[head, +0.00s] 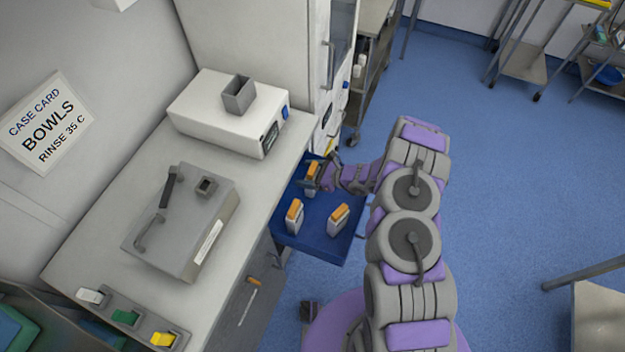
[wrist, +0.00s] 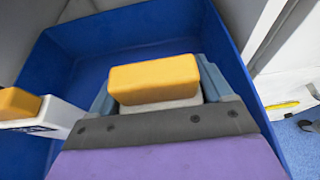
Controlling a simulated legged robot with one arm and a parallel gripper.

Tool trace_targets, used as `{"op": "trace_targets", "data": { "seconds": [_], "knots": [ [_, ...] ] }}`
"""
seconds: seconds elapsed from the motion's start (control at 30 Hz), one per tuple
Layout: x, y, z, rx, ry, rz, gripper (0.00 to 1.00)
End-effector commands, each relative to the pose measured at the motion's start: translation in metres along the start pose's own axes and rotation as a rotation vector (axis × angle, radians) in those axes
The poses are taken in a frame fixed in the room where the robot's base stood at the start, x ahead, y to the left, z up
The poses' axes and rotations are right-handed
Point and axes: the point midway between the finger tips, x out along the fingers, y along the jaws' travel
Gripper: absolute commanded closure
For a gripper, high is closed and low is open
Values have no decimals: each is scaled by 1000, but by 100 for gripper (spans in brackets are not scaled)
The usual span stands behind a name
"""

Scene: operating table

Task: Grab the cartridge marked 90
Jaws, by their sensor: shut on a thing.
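Three white cartridges with orange tops stand in the blue bin (head: 318,246). My gripper (head: 313,182) is shut on the far one (head: 313,170). In the wrist view this held cartridge (wrist: 155,80) sits between the fingers, orange top toward the camera. Its marking is hidden. The near left cartridge (head: 295,216) and the near right cartridge (head: 338,219) stand apart from the gripper, upright. One other cartridge (wrist: 40,112) shows at the left of the wrist view, with a dark label too oblique to read. I cannot tell which one is marked 90.
A counter (head: 100,238) left of the bin holds a grey lidded box (head: 175,225) and a white device (head: 215,118). A white cabinet (head: 265,50) stands behind the bin. A wall sign (head: 47,122) reads "CASE CARD BOWLS RINSE 35 C".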

Motion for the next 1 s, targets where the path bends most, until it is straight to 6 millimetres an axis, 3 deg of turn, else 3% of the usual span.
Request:
{"op": "trace_targets", "data": {
  "seconds": [0.23, 0.53, 0.7, 1.0],
  "knots": [
    [0, 0, 0, 0, 0, 0, 56],
    [0, 0, 2, 0, 0, 1, 57],
    [-4, 0, 13, -1, -1, 1, 57],
    [-52, -1, -6, 2, -1, -3, 57]
  ]
}}
